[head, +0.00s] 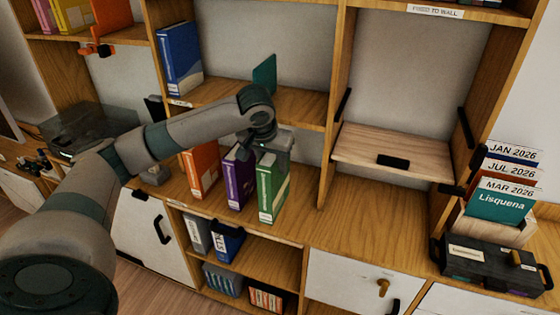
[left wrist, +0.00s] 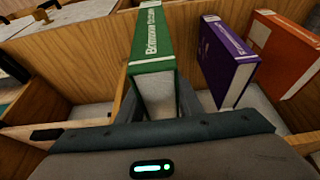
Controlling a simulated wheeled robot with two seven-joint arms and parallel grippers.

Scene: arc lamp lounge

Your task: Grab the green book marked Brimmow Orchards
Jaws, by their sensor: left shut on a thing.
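The green book (head: 272,188) stands upright on the wooden shelf in the head view, at the right end of a short row. In the left wrist view the green book (left wrist: 153,58) shows its spine with white lettering that appears to start "Brimmow". My left gripper (head: 272,150) reaches it from above and is shut on its upper part. In the left wrist view the gripper's fingers (left wrist: 158,104) sit on either side of the book, partly hidden behind it. My right gripper is in neither view.
A purple book (head: 238,177) stands just left of the green one, with an orange book (head: 200,168) further left. A blue book (head: 180,58) stands on the shelf above. The shelf surface to the right (head: 340,215) is clear. A black box (head: 490,265) sits far right.

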